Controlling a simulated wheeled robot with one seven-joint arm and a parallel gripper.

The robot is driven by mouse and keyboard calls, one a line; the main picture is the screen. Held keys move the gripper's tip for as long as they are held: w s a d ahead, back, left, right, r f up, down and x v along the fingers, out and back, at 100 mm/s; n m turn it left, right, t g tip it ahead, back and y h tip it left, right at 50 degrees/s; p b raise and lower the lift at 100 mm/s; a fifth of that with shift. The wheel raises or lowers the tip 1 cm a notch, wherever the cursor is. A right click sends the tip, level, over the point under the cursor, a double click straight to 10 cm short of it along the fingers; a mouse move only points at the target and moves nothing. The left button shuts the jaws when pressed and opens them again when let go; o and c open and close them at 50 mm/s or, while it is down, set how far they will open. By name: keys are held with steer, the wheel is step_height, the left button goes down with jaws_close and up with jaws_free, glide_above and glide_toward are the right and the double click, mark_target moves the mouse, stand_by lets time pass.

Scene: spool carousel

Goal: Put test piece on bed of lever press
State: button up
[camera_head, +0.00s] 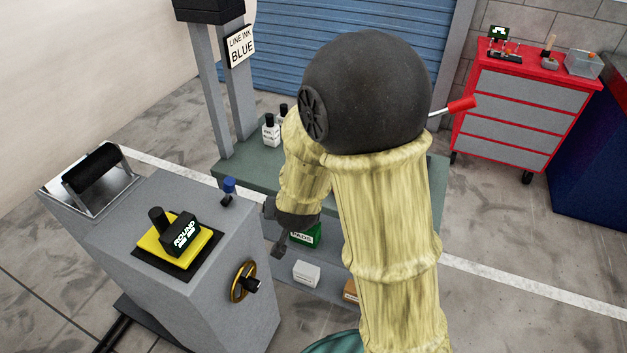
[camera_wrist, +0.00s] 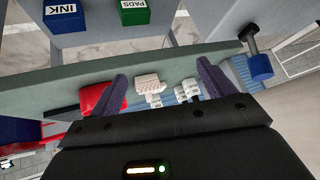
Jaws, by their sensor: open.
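My gripper (camera_head: 273,228) hangs beside the front edge of a green-topped bench (camera_head: 234,177). In the wrist view its two fingers (camera_wrist: 163,82) are apart, with nothing held between them. Small white items (camera_wrist: 148,85) show beyond the fingertips, apart from them. A lever with a red handle (camera_head: 461,104) sticks out behind my arm; the body it belongs to is hidden. A red shape (camera_wrist: 102,98) shows behind the left finger. I cannot make out the test piece or the press bed for certain.
A grey cabinet (camera_head: 206,296) at left carries a yellow plate (camera_head: 151,250) with a black block labelled ROUND (camera_head: 180,234). Small bottles (camera_head: 270,131) stand on the bench; a green PADS box (camera_head: 307,236) and white box (camera_head: 306,273) sit below. A red drawer cabinet (camera_head: 512,73) stands back right.

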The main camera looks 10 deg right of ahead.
steer(key=a+f+m+t+h+b, duration=0.3)
steer(key=f+t+h, duration=0.2)
steer(key=h, duration=0.5)
steer(key=shift+m+t+b, duration=0.3)
steer(key=shift+m+t, duration=0.1)
steer(key=shift+t, duration=0.4)
steer(key=shift+f, duration=0.1)
steer(key=p+x, duration=0.2)
steer(key=x, duration=1)
steer(key=shift+d, duration=0.1)
